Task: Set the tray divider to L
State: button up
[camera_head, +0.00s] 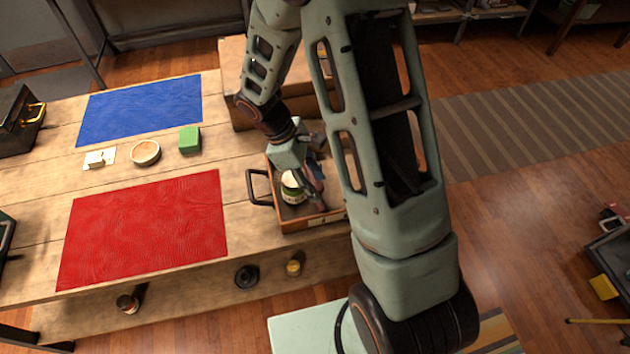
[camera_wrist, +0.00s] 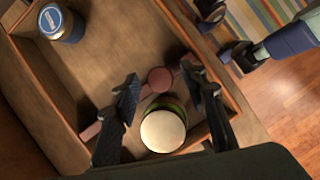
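The wooden tray (camera_head: 290,224) stands at the right end of the table, with a dark handle on its left; its wooden wall (camera_wrist: 200,22) also shows in the wrist view. A reddish bar with a round knob (camera_wrist: 160,79), apparently the divider, crosses inside the tray, partly hidden by my fingers and a jar. My gripper (camera_wrist: 160,70) is open over the bar, its fingers on either side of the knob; I cannot tell if they touch it. The head view shows my gripper (camera_head: 312,182) low in the tray. No L mark is readable.
A green jar with a cream lid (camera_wrist: 163,131) stands close to the knob, between my fingers' bases. A blue-labelled can (camera_wrist: 62,23) stands in the tray's far corner. A cardboard-coloured box (camera_head: 235,68) stands behind the tray. Red (camera_head: 150,230) and blue (camera_head: 140,108) mats lie left.

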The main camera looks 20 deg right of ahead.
jog(key=shift+c, duration=0.5)
grip_shut()
jog(key=d, duration=1.2)
jog(key=shift+d, duration=0.25)
jog(key=shift+o, duration=0.5)
grip_release()
